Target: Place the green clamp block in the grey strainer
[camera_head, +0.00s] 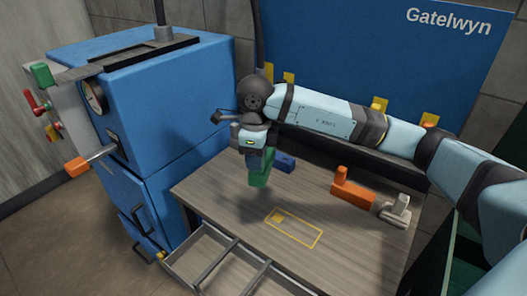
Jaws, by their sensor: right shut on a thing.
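The green clamp block (261,170) is held by my right gripper (258,153) over the back left part of the wooden table. Its lower end is close to the tabletop, and I cannot tell if it touches. The gripper hides its top. A light grey part (397,211), which may be the grey strainer, is at the table's right side, beside an orange block (352,190) and well apart from the gripper. My left gripper is not in view.
A blue block (285,162) lies just right of the green block. A yellow outlined rectangle (294,228) marks the table (225,200). An open divided drawer (225,268) sticks out in front. A blue machine (165,95) with levers stands at left, and a blue board (380,60) behind.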

